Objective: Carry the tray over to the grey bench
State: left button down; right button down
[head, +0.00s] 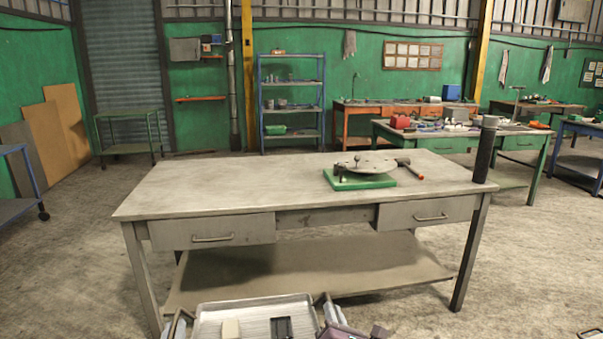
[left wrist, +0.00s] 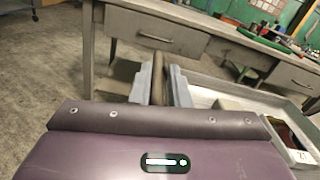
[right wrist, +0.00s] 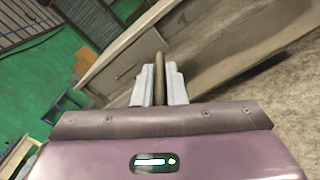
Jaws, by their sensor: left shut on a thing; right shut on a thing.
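The light grey tray (head: 255,301) is at the bottom edge of the head view, in front of the grey bench (head: 235,187) and below its top; its near part is cut off. A beige block (head: 230,328) and a dark item (head: 281,327) lie in it. My left gripper (head: 181,322) is shut on a handle at the tray's left side; the handle bar (left wrist: 158,78) shows between its fingers in the left wrist view. My right gripper (head: 328,309) is shut on the right handle, whose bar (right wrist: 160,72) shows in the right wrist view.
A green base with a round plate (head: 362,169) and a hammer (head: 408,168) sit right of centre on the bench. A dark cylinder (head: 485,150) stands at its right end. The bench top's left half is clear. A lower shelf (head: 310,265) lies beneath.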

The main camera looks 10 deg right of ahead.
aim_at(216, 188)
jog(key=i+j, duration=0.35)
jog(key=i, duration=0.2)
jog(key=i+j, duration=0.4)
jog(key=i, duration=0.15)
